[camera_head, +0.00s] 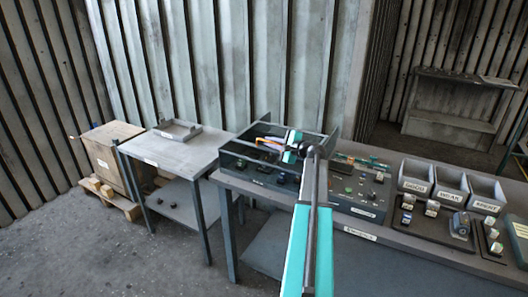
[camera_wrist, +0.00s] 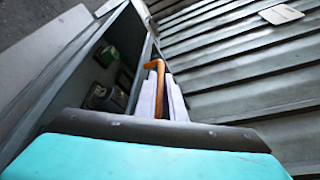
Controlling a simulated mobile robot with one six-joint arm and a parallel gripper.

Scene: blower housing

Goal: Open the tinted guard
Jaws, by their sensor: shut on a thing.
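The tinted guard (camera_head: 248,148) shows as a dark see-through pane on the grey box at the left end of the long bench. Dark parts show through it. An orange handle (camera_head: 270,142) lies at the guard, and it also shows in the wrist view (camera_wrist: 157,70). My gripper (camera_head: 280,147) reaches over the box from the right. In the wrist view its pale fingers (camera_wrist: 162,100) are shut on the orange handle. How far the guard stands open cannot be told, since my arm covers part of the box.
A control panel (camera_head: 358,188) sits right of the box, with grey labelled bins (camera_head: 450,184) farther right. A grey side table (camera_head: 172,153) with a shallow tray (camera_head: 177,130) stands left, beside a wooden crate (camera_head: 112,160). A corrugated wall rises behind.

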